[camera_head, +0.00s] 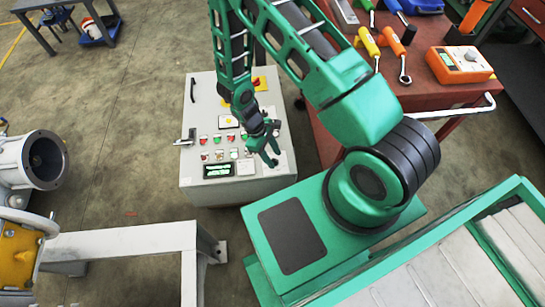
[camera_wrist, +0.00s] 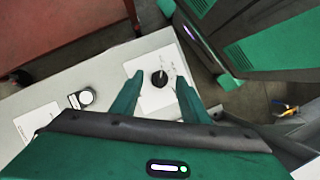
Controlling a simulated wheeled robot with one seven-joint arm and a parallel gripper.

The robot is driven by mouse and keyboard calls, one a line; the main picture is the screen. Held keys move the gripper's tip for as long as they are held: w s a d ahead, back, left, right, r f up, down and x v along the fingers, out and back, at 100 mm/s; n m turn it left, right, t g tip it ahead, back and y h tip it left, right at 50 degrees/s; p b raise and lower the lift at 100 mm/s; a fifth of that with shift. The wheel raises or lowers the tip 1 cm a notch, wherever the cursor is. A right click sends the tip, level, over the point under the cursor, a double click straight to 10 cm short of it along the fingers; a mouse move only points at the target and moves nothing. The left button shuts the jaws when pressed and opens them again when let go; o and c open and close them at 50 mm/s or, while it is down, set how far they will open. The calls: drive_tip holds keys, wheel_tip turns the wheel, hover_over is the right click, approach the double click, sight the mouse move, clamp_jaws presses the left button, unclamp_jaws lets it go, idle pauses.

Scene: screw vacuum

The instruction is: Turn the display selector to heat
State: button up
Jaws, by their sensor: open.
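The display selector (camera_wrist: 160,78) is a round black knob on a white plate, seen in the wrist view. Its white pointer mark sits near the top, but I cannot read the labels. My gripper (camera_wrist: 158,76) is open, with one green finger on each side of the knob and visible gaps between. I cannot tell how far its tips are above the plate. In the head view, my gripper (camera_head: 275,144) is over the right part of the grey control panel (camera_head: 203,105). The knob cannot be made out there.
The panel holds several buttons and a lit display (camera_head: 218,170). A red tool cart (camera_head: 430,93) stands at the right, bearing tools and an orange meter (camera_head: 459,65). A grey metal frame (camera_head: 140,243) is at lower left.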

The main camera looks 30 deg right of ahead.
drive_tip(key=shift+s+d+f, duration=0.15)
drive_tip(key=shift+f, duration=0.4)
drive_tip(key=c, duration=1)
drive_tip(key=shift+m, duration=0.3)
drive_tip(key=m, duration=0.2)
drive_tip(key=m+y, duration=0.1)
drive_tip(key=m, duration=0.1)
drive_tip(key=shift+w+d+g+y, duration=0.2)
drive_tip(key=shift+g+y, duration=0.1)
drive_tip(key=shift+g, duration=0.1)
drive_tip(key=shift+d+m+y, duration=0.1)
drive_tip(key=shift+m+y, duration=0.4)
drive_tip(key=shift+m, duration=1)
